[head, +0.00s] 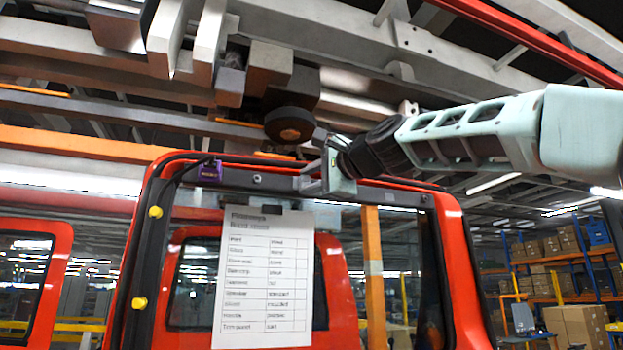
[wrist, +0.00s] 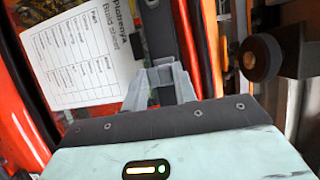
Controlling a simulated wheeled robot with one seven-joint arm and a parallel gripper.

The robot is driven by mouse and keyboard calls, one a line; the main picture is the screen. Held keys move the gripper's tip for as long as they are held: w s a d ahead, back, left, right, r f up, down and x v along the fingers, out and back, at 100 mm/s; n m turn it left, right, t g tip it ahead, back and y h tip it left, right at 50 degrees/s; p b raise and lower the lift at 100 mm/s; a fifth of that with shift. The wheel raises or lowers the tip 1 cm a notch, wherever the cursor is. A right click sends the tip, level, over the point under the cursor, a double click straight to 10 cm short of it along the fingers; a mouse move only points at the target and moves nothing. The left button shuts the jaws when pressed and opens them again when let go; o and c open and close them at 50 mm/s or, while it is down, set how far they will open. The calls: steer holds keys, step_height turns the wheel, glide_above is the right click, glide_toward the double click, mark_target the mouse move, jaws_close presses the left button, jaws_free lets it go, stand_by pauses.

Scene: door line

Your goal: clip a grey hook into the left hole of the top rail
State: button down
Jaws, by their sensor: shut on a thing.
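My gripper (head: 318,178) is at the dark top rail (head: 385,195) of the red door, right of the rail's middle. It is shut on a small grey piece, which I take to be the grey hook; the fingers hide most of it. In the wrist view, my gripper (wrist: 159,88) points at the dark rail (wrist: 162,38), and the hook cannot be made out clearly. A purple piece (head: 209,171) sits at the rail's left end. I cannot tell whether the hook touches the rail.
A printed build sheet (head: 262,275) hangs on the door window below the rail; it also shows in the wrist view (wrist: 80,55). A dark round roller (head: 289,125) and grey beams hang just above the rail. Yellow knobs (head: 139,303) line the left door edge.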

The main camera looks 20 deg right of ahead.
steer(key=shift+w, duration=0.6)
stand_by(0.6)
steer(key=c, duration=1)
jaws_free()
steer(key=shift+w, duration=0.1)
steer(key=shift+c, duration=0.2)
steer(key=b+v, duration=1.4)
steer(key=v, duration=2)
steer(key=shift+f+b, duration=0.2)
steer(key=shift+b, duration=0.1)
